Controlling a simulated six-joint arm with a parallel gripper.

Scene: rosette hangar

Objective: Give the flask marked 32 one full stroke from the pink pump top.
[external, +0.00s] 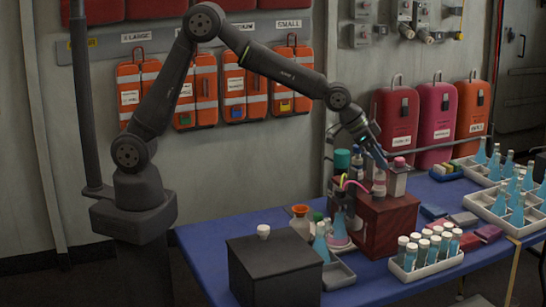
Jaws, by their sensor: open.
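A white bottle with a pink top (399,162) stands on a dark red box (385,222), at its back right. A second small pale bottle (379,184) stands on the box to its left. My gripper (381,166) is open and points down just above and beside these bottles; I cannot tell whether it touches either one. Pink and yellow tubes (352,184) arch at the box's left side. A flask with a pinkish base (338,236) stands below them. Blue-filled flasks (321,243) stand nearby. No number 32 is readable on any flask.
A black box (275,270) stands at the blue table's (215,238) front left. White racks of blue-filled vials (425,262) and flasks (518,215) stand at the right. Coloured blocks (463,218) lie between. A teal-topped bottle (342,160) stands behind the box.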

